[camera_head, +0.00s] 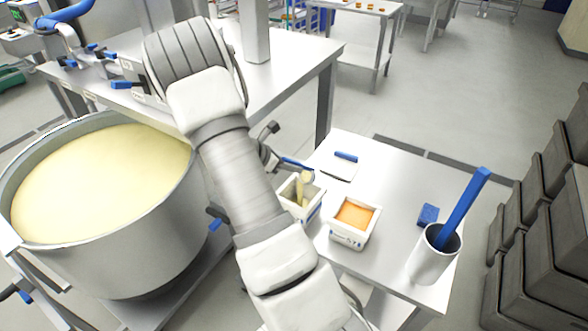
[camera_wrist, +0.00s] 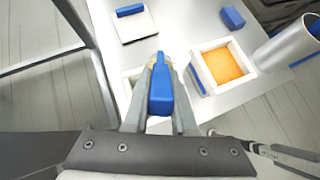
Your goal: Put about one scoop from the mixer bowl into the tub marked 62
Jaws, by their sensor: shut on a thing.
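The mixer bowl (camera_head: 150,262) at the left of the head view is full of smooth pale yellow batter (camera_head: 100,180). My gripper (camera_head: 280,160) is shut on the blue handle of a scoop (camera_head: 297,163); the wrist view shows the handle (camera_wrist: 161,92) between the fingers (camera_wrist: 160,88). The scoop's head is over a white tub (camera_head: 312,211), with pale yellow batter at it and below it, inside the tub. My arm partly hides this tub. A second white tub (camera_head: 348,238) beside it holds orange filling, also seen in the wrist view (camera_wrist: 225,64). I cannot read either tub's marking surely.
On the table (camera_head: 390,180) are a white plate (camera_head: 338,170) with a blue bar, a blue block (camera_head: 428,214) and a white cylinder (camera_head: 425,264) with a long blue tool (camera_head: 465,205). Grey stacked crates (camera_head: 545,220) stand at the right. A metal table (camera_head: 290,60) stands behind.

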